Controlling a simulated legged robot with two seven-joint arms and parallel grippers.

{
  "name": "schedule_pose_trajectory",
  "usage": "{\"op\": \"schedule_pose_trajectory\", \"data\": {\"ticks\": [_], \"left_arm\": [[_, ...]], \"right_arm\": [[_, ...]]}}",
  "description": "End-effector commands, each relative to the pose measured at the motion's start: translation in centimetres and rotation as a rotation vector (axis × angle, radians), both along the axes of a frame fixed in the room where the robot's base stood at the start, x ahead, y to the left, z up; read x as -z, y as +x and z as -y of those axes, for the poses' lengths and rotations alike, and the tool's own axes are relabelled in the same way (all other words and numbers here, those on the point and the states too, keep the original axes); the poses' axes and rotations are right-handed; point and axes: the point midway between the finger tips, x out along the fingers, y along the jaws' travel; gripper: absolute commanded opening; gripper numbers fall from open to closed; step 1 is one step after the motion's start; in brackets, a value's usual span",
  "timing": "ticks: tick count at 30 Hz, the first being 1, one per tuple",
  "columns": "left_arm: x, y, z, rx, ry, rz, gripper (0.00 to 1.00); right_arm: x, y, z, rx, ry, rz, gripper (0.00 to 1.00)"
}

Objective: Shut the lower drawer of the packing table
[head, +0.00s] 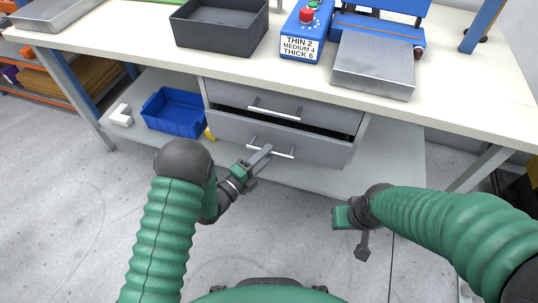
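The packing table (130,40) has two grey drawers under its top. The upper drawer (285,103) looks shut. The lower drawer (230,131) is pulled out, with a dark gap along its top edge. It has a silver bar handle (272,150). My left gripper (262,155) is in front of the lower drawer, with its fingers close to the left part of the handle. I cannot tell whether it touches the handle or how far its fingers are apart. My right gripper (352,232) hangs over the floor, right of and away from the drawer; its opening is unclear.
A blue bin (174,112) and a white piece (121,115) sit on the lower shelf left of the drawers. On the tabletop are a dark grey tray (222,28), a blue control box (306,30) and a scale (374,65). The floor before the table is clear.

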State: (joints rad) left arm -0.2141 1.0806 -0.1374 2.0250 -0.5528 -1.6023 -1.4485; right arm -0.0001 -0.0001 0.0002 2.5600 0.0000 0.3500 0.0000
Motion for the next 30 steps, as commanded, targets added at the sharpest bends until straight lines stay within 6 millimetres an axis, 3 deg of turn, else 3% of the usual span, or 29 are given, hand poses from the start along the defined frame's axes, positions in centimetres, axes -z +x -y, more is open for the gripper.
{"op": "schedule_pose_trajectory", "data": {"ticks": [5, 13, 21, 30], "left_arm": [[0.1, 1.5, 1.3, 0.001, -0.001, 0.0, 0.36], [0.0, 1.6, 1.4, 0.0, 0.0, -0.001, 0.36], [0.0, 1.6, 1.4, 0.0, 0.0, -0.001, 0.01], [0.1, 1.6, 1.4, 0.001, 0.001, -0.004, 0.0]], "right_arm": [[0.7, 0.0, 0.0, 0.0, 0.0, 0.0, 0.38], [0.6, 0.0, 0.0, 0.0, 0.0, 0.0, 0.38], [0.6, 0.0, 0.0, 0.0, 0.0, 0.0, 0.38], [0.7, 0.0, 0.0, 0.0, 0.0, 0.0, 0.38]]}}
